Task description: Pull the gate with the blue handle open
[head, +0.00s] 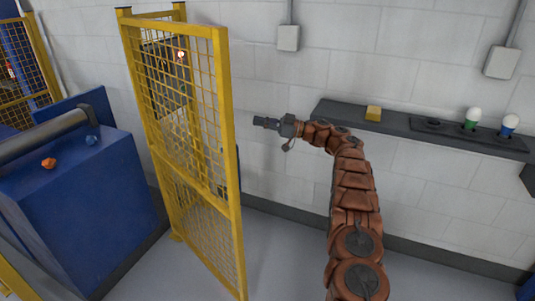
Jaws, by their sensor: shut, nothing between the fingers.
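A yellow-framed mesh gate (222,110) stands left of centre in the head view, with its right edge nearer to me than its left. A small dark blue part (229,184) shows low behind its right edge; I cannot tell whether this is the blue handle, as the frame and mesh cover most of it. I cannot tell how far the gate is open. My gripper (258,122) is shut and empty, pointing left, to the right of the gate's right upright and apart from it in the picture.
A blue machine with a grey roller (45,135) stands at left, with an orange knob (48,163) and a blue knob (91,140). A dark shelf (400,128) on the wall holds a yellow block (373,113) and green and blue white-topped items. Floor right of the gate is clear.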

